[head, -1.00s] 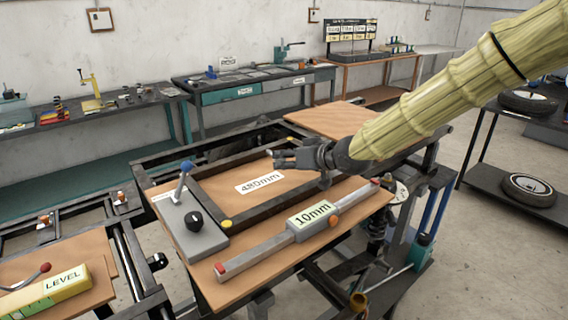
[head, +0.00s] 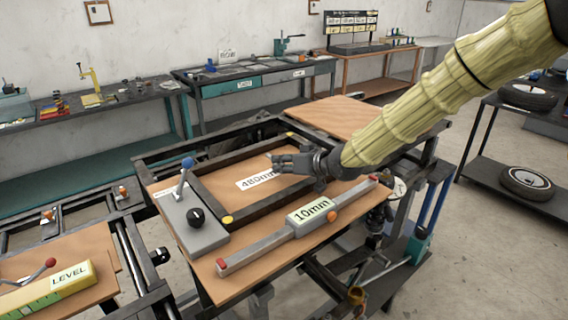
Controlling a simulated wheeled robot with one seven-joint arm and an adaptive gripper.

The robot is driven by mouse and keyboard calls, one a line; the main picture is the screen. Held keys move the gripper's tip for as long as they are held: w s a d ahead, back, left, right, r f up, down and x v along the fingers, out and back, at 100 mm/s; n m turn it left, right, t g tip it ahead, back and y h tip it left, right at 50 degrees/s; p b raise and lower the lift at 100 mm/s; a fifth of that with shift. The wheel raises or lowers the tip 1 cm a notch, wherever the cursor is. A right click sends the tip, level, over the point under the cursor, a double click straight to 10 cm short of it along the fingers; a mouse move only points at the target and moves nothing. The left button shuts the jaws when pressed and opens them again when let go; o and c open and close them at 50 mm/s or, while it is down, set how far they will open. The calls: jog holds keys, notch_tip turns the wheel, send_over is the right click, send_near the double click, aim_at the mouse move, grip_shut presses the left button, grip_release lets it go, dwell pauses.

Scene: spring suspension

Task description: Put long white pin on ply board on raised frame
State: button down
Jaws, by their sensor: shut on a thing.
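My gripper (head: 276,160) is over the ply board (head: 222,268), above the dark rectangular frame (head: 257,212) and close to the 480mm label (head: 256,181). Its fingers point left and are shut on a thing. Only a small pale bit shows at the fingertips; it looks like the long white pin, mostly hidden by the fingers. I cannot tell whether it touches the board. The board lies on a raised dark metal frame (head: 147,157).
A grey bar gauge marked 10mm (head: 265,241) lies along the board's front. A grey block with a blue-knobbed lever (head: 200,232) stands at its left. A second ply board (head: 352,115) is behind, and a yellow level (head: 55,288) lies at the lower left.

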jog(key=shift+f, duration=0.55)
jog(key=c, duration=1.2)
grip_release()
